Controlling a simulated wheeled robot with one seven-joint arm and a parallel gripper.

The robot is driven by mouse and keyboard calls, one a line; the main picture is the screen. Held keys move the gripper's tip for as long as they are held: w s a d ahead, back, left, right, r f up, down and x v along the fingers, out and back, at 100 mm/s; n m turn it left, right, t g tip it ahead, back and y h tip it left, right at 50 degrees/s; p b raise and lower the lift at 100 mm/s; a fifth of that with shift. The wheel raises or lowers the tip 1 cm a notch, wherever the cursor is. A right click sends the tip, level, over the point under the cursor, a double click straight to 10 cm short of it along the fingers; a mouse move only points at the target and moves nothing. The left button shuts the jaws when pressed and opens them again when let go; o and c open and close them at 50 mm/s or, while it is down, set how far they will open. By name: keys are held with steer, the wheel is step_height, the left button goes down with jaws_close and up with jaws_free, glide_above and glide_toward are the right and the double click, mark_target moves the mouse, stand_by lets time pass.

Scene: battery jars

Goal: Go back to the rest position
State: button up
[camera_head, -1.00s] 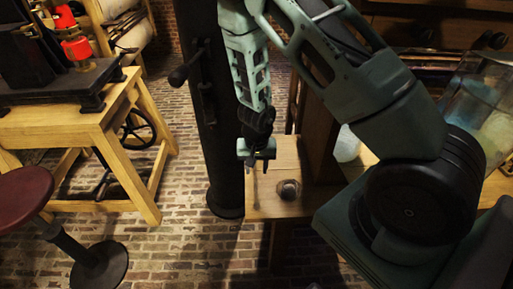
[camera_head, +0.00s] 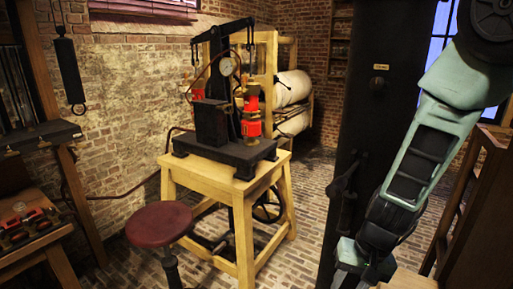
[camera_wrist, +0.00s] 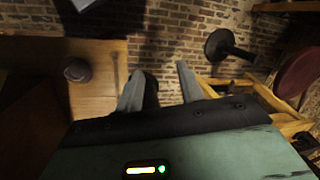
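My gripper (camera_wrist: 160,68) is open and empty in the wrist view, its two grey fingers apart with brick floor showing past them. It also shows at the bottom right of the head view (camera_head: 364,264), at the end of my teal arm, which hangs down. Its fingertips are not clear there. In the wrist view a wooden top (camera_wrist: 98,88) with a dark round knob (camera_wrist: 78,68) lies to the left of the fingers. Nothing is held.
A dark post (camera_head: 365,110) stands close beside my arm. A wooden stand (camera_head: 240,187) carries a black press with red parts (camera_head: 251,112). A red stool (camera_head: 160,224) is in front of it. A bench with red items (camera_head: 22,228) is at left. Brick floor is open behind.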

steer(key=s+a+r+n+h, duration=0.1)
steer(key=s+a+r+n, duration=0.2)
steer(key=s+r+n, duration=0.2)
steer(key=s+a+r+n+h, duration=0.1)
steer(key=s+a+r+n, duration=0.3)
steer(key=s+r, duration=0.5)
steer(key=s+n, duration=0.1)
steer(key=s, duration=0.2)
steer(key=shift+s+n, duration=0.3)
steer(key=shift+r, duration=0.1)
